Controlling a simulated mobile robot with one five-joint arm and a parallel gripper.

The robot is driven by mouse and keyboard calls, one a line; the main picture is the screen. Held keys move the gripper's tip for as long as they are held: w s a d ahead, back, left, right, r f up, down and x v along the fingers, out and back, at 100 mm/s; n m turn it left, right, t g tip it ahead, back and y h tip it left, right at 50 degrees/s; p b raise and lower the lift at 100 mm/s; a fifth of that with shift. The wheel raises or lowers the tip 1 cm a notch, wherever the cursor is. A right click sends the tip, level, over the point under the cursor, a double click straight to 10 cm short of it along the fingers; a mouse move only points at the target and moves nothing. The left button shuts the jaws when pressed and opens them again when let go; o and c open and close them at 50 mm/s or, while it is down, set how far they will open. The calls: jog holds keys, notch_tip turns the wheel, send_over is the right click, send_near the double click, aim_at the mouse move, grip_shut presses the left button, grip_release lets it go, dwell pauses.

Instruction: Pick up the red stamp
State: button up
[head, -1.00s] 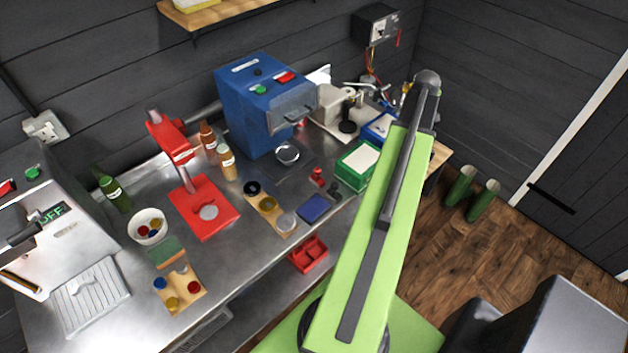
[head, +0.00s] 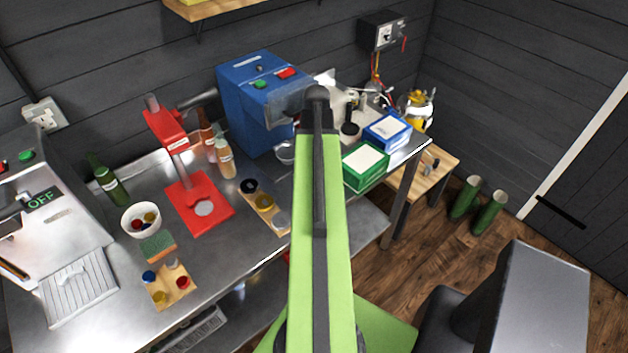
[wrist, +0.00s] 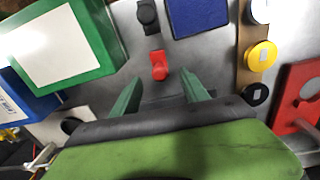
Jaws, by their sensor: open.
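The red stamp (wrist: 159,66) stands on the metal counter in the wrist view, just beyond the fingertips and roughly midway between them. My gripper (wrist: 160,82) is open and empty, its two green fingers pointing toward the stamp and apart from it. A black stamp (wrist: 148,16) stands behind the red one, beside a dark blue pad (wrist: 197,16). In the head view my arm hides the red stamp, the pad and my gripper.
The green box with a white top (wrist: 62,45) is left of the stamp; a blue box (head: 387,131) is beyond it. A wooden strip with caps (head: 264,203) and a red press (head: 200,205) stand on the other side. The blue machine (head: 255,110) stands behind.

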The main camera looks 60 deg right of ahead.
jog(key=shift+s+d+f+b, duration=0.15)
jog(key=shift+f+b, duration=0.25)
jog(key=shift+f, duration=0.2)
jog(key=shift+s+f+b, duration=0.1)
jog(key=shift+f+b, duration=0.3)
jog(key=shift+f, duration=0.15)
jog(key=shift+r, duration=0.1)
jog(key=f+b, duration=0.5)
jog(key=shift+a+f, duration=0.2)
jog(key=shift+w+r, duration=0.1)
jog(key=shift+r, duration=0.1)
jog(key=shift+c, duration=0.3)
grip_shut()
